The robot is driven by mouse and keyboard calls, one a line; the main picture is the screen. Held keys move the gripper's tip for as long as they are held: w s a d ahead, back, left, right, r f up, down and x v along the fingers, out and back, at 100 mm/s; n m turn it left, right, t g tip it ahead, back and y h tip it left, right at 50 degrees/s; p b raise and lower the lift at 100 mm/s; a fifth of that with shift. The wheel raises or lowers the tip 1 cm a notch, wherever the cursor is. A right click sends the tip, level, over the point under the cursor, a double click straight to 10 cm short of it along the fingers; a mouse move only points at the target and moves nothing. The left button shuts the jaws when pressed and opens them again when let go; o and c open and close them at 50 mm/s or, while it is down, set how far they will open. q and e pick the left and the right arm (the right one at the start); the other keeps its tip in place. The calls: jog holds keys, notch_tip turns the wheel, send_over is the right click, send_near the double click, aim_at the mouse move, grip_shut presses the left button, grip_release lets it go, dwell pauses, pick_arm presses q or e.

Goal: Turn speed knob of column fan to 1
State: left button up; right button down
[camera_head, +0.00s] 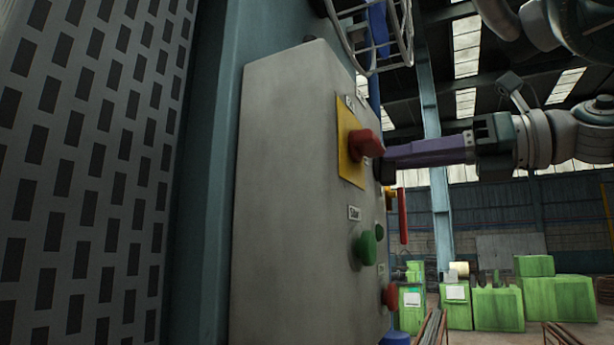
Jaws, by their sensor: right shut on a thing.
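My right gripper (385,158) comes in from the right, its long purple fingers pointing left at the front face of a grey control box (290,190). The fingers are shut on a small dark knob (380,172), which is mostly hidden by the fingertips. Which number the knob points to cannot be read. A wire cage (370,35), probably the column fan's guard, shows at the top with a blue part. My left gripper is not in view.
On the box face, a red knob (365,145) on a yellow plate sits close to my fingertips. A green button (367,247) and a red button (390,296) are below. Green machines (500,300) stand far back. A perforated panel (90,150) fills the left.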

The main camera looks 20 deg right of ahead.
jog(key=shift+w+d+f+m+p, duration=0.15)
jog(key=shift+m+p, duration=0.25)
jog(key=shift+m, duration=1.15)
jog(key=shift+w+d+r+m+p, duration=0.1)
jog(key=shift+m+p, duration=0.25)
jog(key=shift+m, duration=1.2)
jog(key=shift+f, duration=0.1)
jog(key=c, duration=0.8)
grip_release()
jog(key=shift+s, duration=0.1)
